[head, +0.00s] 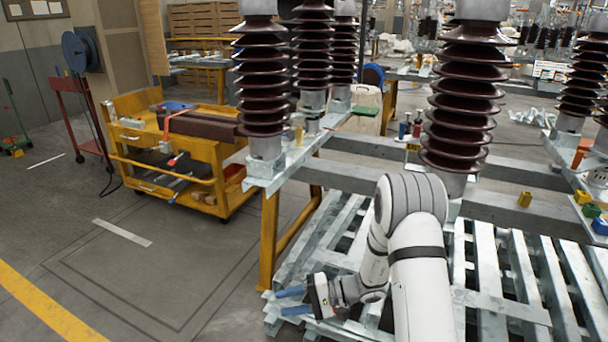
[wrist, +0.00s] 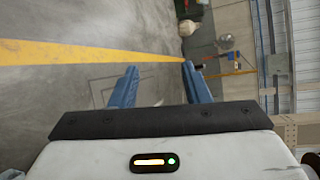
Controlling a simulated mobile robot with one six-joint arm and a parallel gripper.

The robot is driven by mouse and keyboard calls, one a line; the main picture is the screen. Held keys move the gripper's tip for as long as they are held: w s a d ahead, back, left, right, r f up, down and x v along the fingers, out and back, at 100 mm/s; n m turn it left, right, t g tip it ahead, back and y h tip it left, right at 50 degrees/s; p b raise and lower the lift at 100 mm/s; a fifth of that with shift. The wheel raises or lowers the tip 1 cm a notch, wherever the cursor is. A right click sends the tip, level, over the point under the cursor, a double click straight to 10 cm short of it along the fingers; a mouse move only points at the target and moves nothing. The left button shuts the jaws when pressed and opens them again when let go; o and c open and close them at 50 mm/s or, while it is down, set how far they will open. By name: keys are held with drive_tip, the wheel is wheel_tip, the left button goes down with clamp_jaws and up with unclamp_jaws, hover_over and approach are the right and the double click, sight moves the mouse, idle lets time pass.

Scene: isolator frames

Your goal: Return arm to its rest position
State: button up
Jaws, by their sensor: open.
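My gripper (head: 291,301) is at the lower middle of the head view, at the end of my white and grey arm. Its two blue fingers point left, over the edge of the metal slats and toward the floor. In the wrist view my gripper (wrist: 160,85) shows its blue fingers spread wide apart. Nothing is between them; only grey floor and a yellow line lie beyond. My arm is bent, with its elbow raised in front of a brown insulator (head: 462,100).
Galvanised metal slats (head: 510,270) lie below and right of my arm. Brown insulators (head: 262,80) stand on the steel frame behind. A yellow tool cart (head: 205,150) stands at left. The floor (head: 130,285) at lower left is clear, with a yellow line (head: 45,305).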

drive_tip(key=s+d+r+t+h+p, duration=0.1)
drive_tip(key=s+d+r+h+p, duration=0.4)
drive_tip(key=r, duration=0.8)
drive_tip(key=s+d+r+n+t+h+p, duration=0.1)
drive_tip(key=s+d+r+h+p, duration=0.4)
drive_tip(key=r, duration=0.8)
drive_tip(key=s+d+r+t+h+p, duration=0.1)
drive_tip(key=s+d+r+h+p, duration=0.4)
drive_tip(key=s+d+r+p, duration=0.3)
drive_tip(key=s+r, duration=0.3)
drive_tip(key=r, duration=0.2)
drive_tip(key=shift+d+r+n+t+h+p, duration=0.3)
drive_tip(key=shift+d, duration=0.05)
